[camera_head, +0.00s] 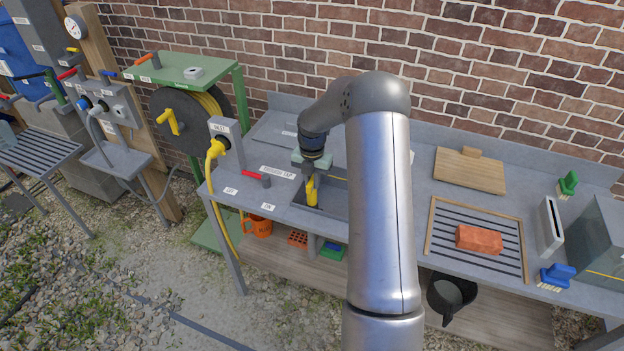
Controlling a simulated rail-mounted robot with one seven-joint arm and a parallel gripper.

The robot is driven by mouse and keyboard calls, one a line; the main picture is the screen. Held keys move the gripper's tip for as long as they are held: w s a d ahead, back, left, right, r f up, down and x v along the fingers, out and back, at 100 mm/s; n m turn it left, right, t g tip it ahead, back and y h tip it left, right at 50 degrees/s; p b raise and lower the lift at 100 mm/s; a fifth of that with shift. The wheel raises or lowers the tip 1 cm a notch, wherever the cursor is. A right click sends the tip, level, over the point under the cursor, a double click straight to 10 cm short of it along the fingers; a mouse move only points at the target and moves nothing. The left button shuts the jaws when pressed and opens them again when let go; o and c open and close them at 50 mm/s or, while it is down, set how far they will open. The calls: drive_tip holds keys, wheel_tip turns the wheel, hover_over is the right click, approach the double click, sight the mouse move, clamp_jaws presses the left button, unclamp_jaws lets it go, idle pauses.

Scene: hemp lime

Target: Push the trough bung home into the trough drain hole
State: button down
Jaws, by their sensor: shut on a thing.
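My gripper (311,190) points down into the left end of the sunken trough (335,203) in the grey bench. It is shut on the trough bung, which is small and mostly hidden in the jaws. A yellow piece shows at the jaws, low in the trough; I cannot tell how much of it is bung and how much is finger. The drain hole is not visible. I cannot tell whether the bung touches the trough floor. My arm covers the trough's right part.
A red-handled tap (256,177) stands just left of the trough. A hose reel (185,118) is further left. On the right are a slatted rack (445,243) with an orange brick (479,240), a wooden board (470,170) and a blue brush (556,277).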

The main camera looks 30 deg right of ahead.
drive_tip(key=shift+f+b, duration=0.3)
drive_tip(key=shift+f, duration=0.25)
drive_tip(key=c, duration=1.3)
unclamp_jaws()
drive_tip(key=shift+r, duration=0.1)
wheel_tip(320, 180, up, 17)
drive_tip(key=b, duration=0.2)
drive_tip(key=shift+r, duration=0.15)
